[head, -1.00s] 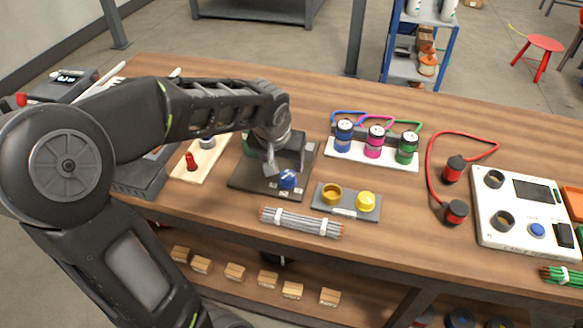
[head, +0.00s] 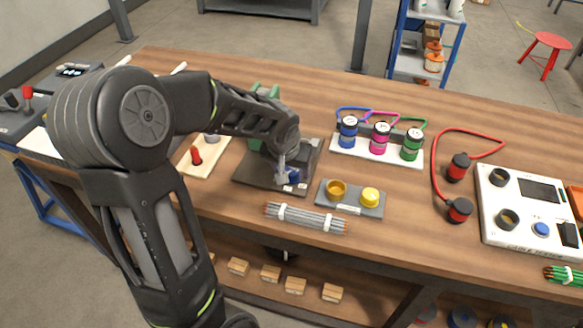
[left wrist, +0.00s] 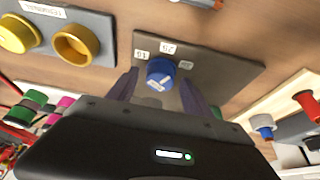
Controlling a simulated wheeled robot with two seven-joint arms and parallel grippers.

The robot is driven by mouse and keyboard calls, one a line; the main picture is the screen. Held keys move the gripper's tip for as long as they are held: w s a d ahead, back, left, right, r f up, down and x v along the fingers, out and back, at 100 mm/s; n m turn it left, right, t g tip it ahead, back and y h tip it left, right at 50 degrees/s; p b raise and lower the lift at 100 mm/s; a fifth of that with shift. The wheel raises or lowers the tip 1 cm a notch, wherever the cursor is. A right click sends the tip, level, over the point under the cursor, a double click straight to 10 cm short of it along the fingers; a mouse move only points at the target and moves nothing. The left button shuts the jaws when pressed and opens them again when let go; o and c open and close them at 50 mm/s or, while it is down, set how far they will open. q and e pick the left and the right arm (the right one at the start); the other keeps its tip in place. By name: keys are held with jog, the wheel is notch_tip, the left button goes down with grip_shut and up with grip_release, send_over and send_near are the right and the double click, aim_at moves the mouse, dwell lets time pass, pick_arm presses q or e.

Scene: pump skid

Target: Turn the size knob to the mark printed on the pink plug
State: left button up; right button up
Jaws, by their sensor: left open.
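The blue size knob (head: 292,175) sits on a dark plate (head: 250,179) with small white labels by it. In the left wrist view the knob (left wrist: 161,72) shows between the two fingers of my left gripper (left wrist: 160,84). The fingers are open, one on each side of it, and I cannot tell whether they touch it. In the head view my left gripper (head: 282,168) partly hides the knob. The pink plug (head: 380,139) stands between a blue plug (head: 348,131) and a green plug (head: 411,145) on a white base. Its mark is too small to read. My right gripper is not seen.
A grey block with an orange socket and a yellow cap (head: 370,196) lies just right of the plate. A bundle of grey rods (head: 305,217) lies in front. A board with a red peg (head: 196,155) is to the left. A white panel (head: 525,240) stands far right.

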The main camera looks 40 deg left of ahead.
pick_arm(q)
jog(key=shift+c, duration=0.3)
grip_shut()
dwell(0.3)
jog(key=shift+r, duration=0.1)
jog(key=shift+r+m+p, duration=0.15)
jog(key=shift+m+p, duration=0.55)
jog(key=shift+p, duration=0.45)
jog(key=shift+a+m+h+p, duration=0.15)
jog(key=shift+m+h+p, duration=0.45)
jog(key=shift+m+p, duration=0.4)
jog(key=shift+f+m+h, duration=0.2)
jog(key=shift+m+h, duration=0.1)
jog(key=shift+m, duration=0.3)
jog(key=shift+m+b, duration=0.3)
jog(key=shift+m, duration=0.4)
jog(key=shift+h, duration=0.3)
